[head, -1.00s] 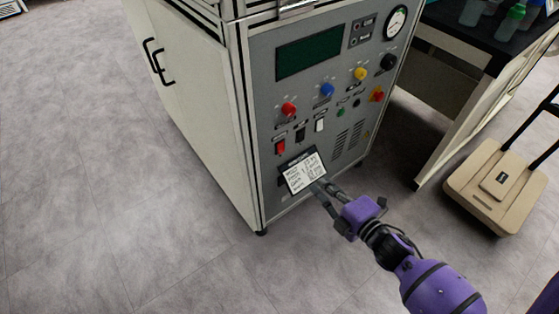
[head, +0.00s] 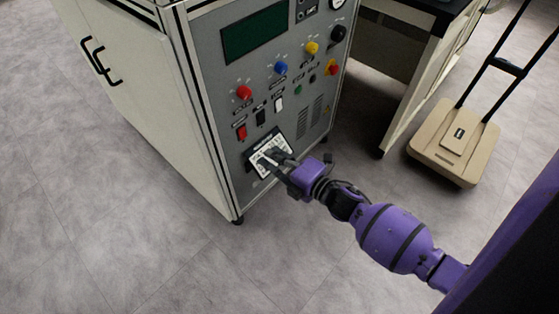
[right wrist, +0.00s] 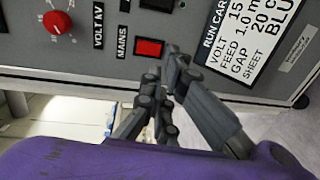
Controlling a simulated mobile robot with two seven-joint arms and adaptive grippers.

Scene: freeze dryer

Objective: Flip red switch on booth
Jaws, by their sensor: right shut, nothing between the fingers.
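The red switch (head: 242,132) is a small rectangular rocker low on the left of the booth's grey control panel (head: 222,92). In the right wrist view the red switch (right wrist: 149,47) sits beside a "MAINS" label. My right gripper (head: 268,158) is shut and empty, in front of the run card (head: 272,157), below and right of the switch in the head view. In the right wrist view its fingertips (right wrist: 176,55) appear just right of the switch; I cannot tell whether they touch the panel. My left gripper is not in view.
A black switch (head: 261,117) and a white switch (head: 279,104) sit right of the red one. Red (head: 244,93), blue (head: 281,68) and yellow (head: 312,48) knobs are above. A beige trolley (head: 455,145) stands on the floor at right.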

